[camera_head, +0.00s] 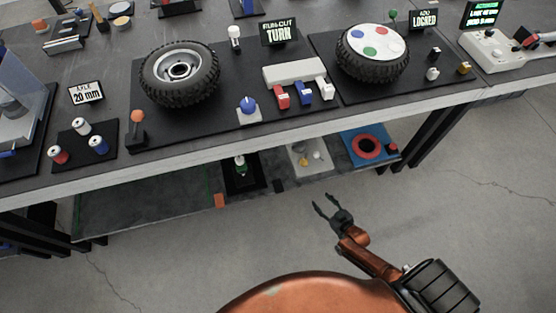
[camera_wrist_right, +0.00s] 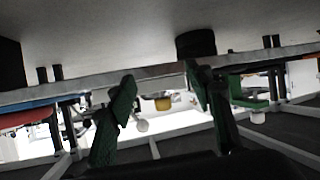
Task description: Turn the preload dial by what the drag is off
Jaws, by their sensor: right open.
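No readable label names the preload dial, so I cannot tell which part it is. A blue knob (camera_head: 247,105) on a white plate stands by the left wheel (camera_head: 180,71). My right gripper (camera_head: 325,203) is open and empty, in front of the lower shelf and below the tabletop. Its two dark fingers (camera_wrist_right: 160,95) stand apart in the right wrist view. My left gripper is out of view.
The tabletop's front edge (camera_head: 210,161) overhangs the shelf. A blue plate with a red ring (camera_head: 353,147) lies right of the white tray, a black plate (camera_head: 240,184) left of it. The floor (camera_head: 440,200) is clear.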

